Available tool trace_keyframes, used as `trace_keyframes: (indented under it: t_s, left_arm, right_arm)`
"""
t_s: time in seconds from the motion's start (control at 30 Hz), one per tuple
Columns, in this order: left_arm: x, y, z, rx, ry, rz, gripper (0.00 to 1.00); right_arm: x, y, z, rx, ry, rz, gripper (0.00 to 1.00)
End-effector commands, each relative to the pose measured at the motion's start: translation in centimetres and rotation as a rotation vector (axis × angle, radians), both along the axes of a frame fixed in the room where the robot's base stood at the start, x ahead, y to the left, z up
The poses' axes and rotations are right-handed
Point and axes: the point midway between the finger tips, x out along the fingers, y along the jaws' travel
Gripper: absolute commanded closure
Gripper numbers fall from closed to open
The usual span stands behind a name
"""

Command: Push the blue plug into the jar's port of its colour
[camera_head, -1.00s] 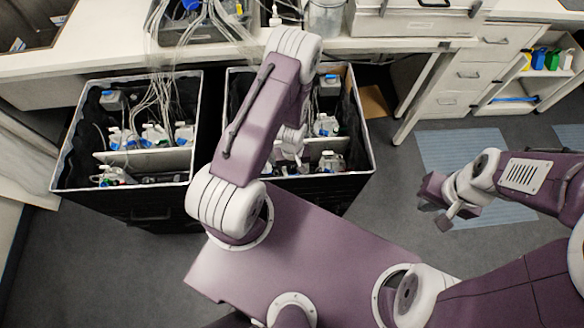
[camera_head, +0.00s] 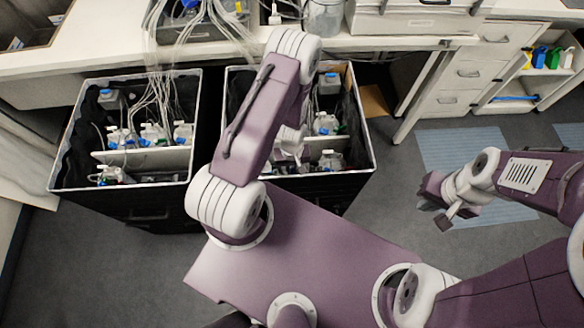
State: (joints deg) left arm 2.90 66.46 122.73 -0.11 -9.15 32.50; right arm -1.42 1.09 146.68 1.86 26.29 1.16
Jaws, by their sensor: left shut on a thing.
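My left gripper (camera_head: 290,155) reaches down into the right-hand black crate (camera_head: 370,150), beside its white divider. It is small and partly covered by my own arm. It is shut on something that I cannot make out. White jars (camera_head: 326,124) stand in this crate to the right of the gripper, with another jar (camera_head: 331,160) in front of the divider. I cannot tell the blue plug or the jar's coloured ports at this size. My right gripper (camera_head: 430,197) hangs over the floor at the right, far from the crates.
The left-hand crate (camera_head: 54,160) holds several white jars (camera_head: 153,133) with tubing (camera_head: 162,95) running up to the bench (camera_head: 110,50). A grey bottle with a blue cap (camera_head: 330,83) stands at the back of the right-hand crate. A shelf (camera_head: 530,85) is at the far right.

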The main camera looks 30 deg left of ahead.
Motion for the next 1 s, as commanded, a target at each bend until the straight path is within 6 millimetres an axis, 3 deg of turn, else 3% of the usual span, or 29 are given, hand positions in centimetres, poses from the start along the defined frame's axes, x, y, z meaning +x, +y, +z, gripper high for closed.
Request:
trace_keyframes:
  t_s: [0.47,0.5,0.57,0.87,1.0]
  left_arm:
    - [0.0,0.0,-0.8,0.000,0.000,0.000,1.00]
    - [0.0,0.0,-0.7,0.000,0.000,0.000,0.80]
    - [0.0,0.0,-0.7,0.000,0.000,0.000,0.63]
    - [0.0,0.0,-0.7,0.000,0.000,0.000,0.62]
    - [0.1,0.0,0.4,0.000,-0.002,0.000,0.62]
  right_arm:
    - [0.0,0.0,-0.7,0.000,0.000,0.000,1.00]
    - [0.0,0.0,-0.6,0.000,0.000,0.000,1.00]
    - [0.0,0.0,-0.6,0.000,0.000,0.000,1.00]
    - [0.0,0.0,-0.6,0.000,0.000,0.000,1.00]
    - [0.0,0.0,-0.5,0.000,0.000,0.000,1.00]
